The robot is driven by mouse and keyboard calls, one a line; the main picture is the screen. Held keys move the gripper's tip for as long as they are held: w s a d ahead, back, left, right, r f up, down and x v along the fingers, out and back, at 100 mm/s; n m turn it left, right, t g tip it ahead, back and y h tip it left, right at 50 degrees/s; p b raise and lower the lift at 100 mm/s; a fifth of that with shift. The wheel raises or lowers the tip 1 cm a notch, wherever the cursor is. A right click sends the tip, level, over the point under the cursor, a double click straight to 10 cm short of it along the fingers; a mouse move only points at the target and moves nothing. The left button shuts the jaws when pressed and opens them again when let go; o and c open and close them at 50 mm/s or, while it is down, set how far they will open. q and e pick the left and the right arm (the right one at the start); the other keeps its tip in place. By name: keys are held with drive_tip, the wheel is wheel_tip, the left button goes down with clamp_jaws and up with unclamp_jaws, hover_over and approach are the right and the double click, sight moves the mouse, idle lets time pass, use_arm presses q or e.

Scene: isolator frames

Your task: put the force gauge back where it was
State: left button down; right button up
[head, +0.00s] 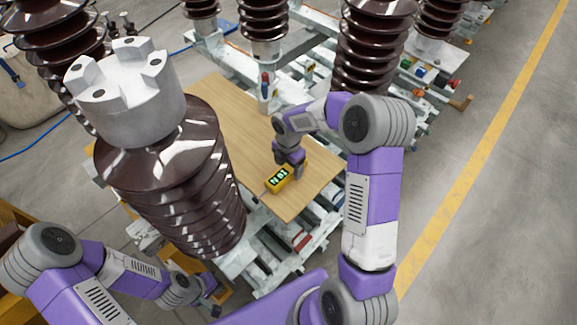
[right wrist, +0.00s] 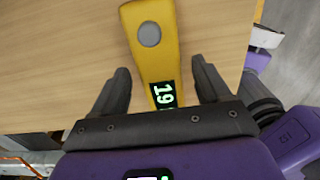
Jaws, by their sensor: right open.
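The yellow force gauge (head: 279,179), with a lit display, appears to lie on the wooden board near its front edge. In the right wrist view the gauge (right wrist: 152,52) runs between the two dark fingers of my right gripper (right wrist: 162,78). Those fingers are apart, with a gap on each side of the gauge. In the head view my right gripper (head: 287,168) is right at the gauge and hides part of its surroundings. My left gripper (head: 212,306) is low at the left, far from the gauge, and too small to read its fingers.
The wooden board (head: 225,110) is mostly bare. A red-and-blue tool (head: 265,85) stands toward its far side. A large brown insulator (head: 165,165) with a grey cap rises at the left. More insulators (head: 375,50) stand behind. Open floor lies right, beyond my right arm.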

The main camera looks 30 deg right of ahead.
sight(289, 168)
wheel_tip(289, 168, up, 11)
drive_tip(key=p, duration=0.3)
drive_tip(key=shift+r, duration=0.2)
